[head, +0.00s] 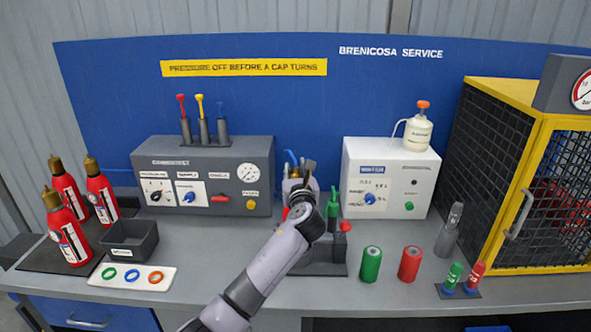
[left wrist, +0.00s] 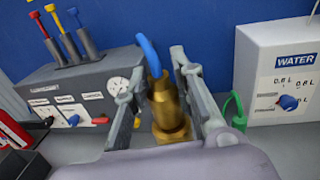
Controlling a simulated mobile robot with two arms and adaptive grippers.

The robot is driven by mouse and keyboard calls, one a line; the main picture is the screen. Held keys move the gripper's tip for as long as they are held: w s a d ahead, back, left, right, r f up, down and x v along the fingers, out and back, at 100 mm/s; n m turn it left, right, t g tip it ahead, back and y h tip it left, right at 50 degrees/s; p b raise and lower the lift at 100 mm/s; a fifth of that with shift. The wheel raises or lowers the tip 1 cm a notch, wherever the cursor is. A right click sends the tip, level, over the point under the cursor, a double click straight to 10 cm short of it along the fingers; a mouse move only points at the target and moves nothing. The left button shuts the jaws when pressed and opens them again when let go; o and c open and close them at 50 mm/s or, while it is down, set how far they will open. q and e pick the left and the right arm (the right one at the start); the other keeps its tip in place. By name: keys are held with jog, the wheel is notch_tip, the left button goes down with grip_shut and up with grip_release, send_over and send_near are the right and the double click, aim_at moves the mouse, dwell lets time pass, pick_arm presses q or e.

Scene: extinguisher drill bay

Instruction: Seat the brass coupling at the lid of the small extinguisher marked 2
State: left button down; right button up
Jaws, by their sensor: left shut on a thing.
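My left gripper (head: 301,180) is raised over the middle of the bench and shut on the brass coupling (left wrist: 167,108). In the left wrist view the coupling is upright between the two fingers, with a blue curved piece (left wrist: 149,54) behind its top. In the head view my gripper and arm mostly hide the coupling. My right gripper is not in view.
Three red extinguishers (head: 71,238) with brass tops stand at left near a black bin (head: 131,240) and a ring tray (head: 133,277). A dark stand (head: 325,268) is partly behind my arm. Green (head: 371,264) and red (head: 410,264) cylinders stand right of it. A yellow-framed cage (head: 532,150) bounds the right.

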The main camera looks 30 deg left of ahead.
pick_arm(q)
jog(key=c, duration=1.3)
grip_release()
jog(key=v, duration=1.2)
